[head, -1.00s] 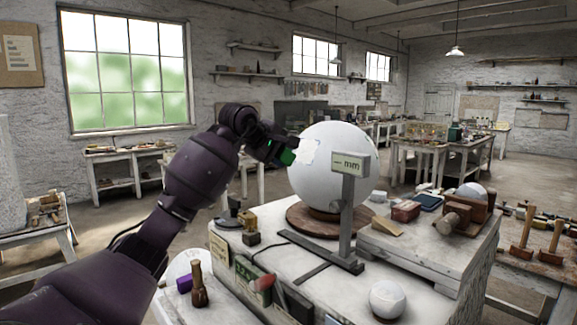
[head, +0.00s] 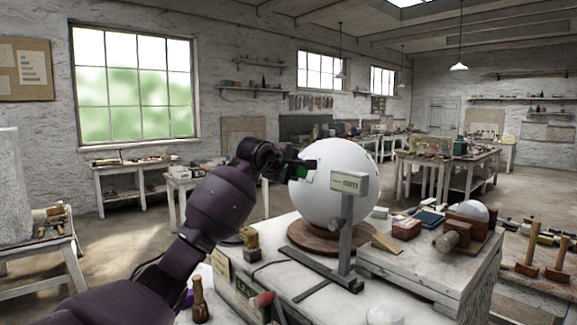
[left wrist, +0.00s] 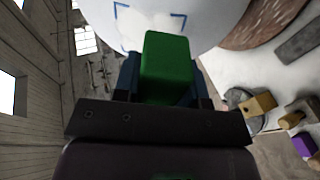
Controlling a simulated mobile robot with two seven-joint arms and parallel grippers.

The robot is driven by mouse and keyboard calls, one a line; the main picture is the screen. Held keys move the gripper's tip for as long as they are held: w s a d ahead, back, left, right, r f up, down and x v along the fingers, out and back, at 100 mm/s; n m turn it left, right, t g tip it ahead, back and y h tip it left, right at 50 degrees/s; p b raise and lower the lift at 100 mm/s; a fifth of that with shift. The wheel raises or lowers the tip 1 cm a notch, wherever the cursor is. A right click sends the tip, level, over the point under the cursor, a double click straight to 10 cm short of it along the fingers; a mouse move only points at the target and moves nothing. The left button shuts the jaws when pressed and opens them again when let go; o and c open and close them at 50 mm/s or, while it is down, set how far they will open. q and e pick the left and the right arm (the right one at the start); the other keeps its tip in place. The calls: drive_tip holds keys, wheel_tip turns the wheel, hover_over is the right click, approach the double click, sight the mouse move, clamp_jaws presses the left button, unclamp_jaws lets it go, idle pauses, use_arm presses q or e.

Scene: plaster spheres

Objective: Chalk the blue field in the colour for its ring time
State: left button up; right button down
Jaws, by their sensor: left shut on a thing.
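A large white plaster sphere (head: 338,205) rests on a round wooden base (head: 313,238) on the bench. My left gripper (head: 297,166) is at its upper left side, shut on a green block (left wrist: 165,65) like chalk. In the left wrist view, the block's far end is at or very near the sphere (left wrist: 215,30); contact cannot be told. Blue corner marks (left wrist: 122,12) frame a pale patch on the sphere just beyond the block. My right gripper is out of view.
A red box (head: 406,229) and a wooden cradle with a small ball (head: 472,210) stand right of the sphere. A wooden block (head: 250,242) stands left. A purple block (left wrist: 303,145) shows in the left wrist view. Mallets (head: 528,258) stand far right.

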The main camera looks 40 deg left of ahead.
sight(306, 173)
use_arm(q)
drive_tip(key=shift+w+d+f, duration=0.1)
drive_tip(key=shift+w+f, duration=0.1)
drive_tip(key=shift+w, duration=0.35)
drive_tip(key=shift+x, duration=0.8)
drive_tip(key=shift+w+f, duration=0.15)
drive_tip(key=shift+w, duration=0.25)
drive_tip(key=shift+d, duration=0.2)
drive_tip(key=shift+s+d+f+b, duration=0.15)
drive_tip(key=shift+d+b, duration=0.3)
drive_tip(key=shift+d, duration=0.25)
drive_tip(key=shift+a, duration=0.35)
drive_tip(key=shift+d+b, duration=0.35)
drive_tip(key=shift+b, duration=0.3)
idle(0.8)
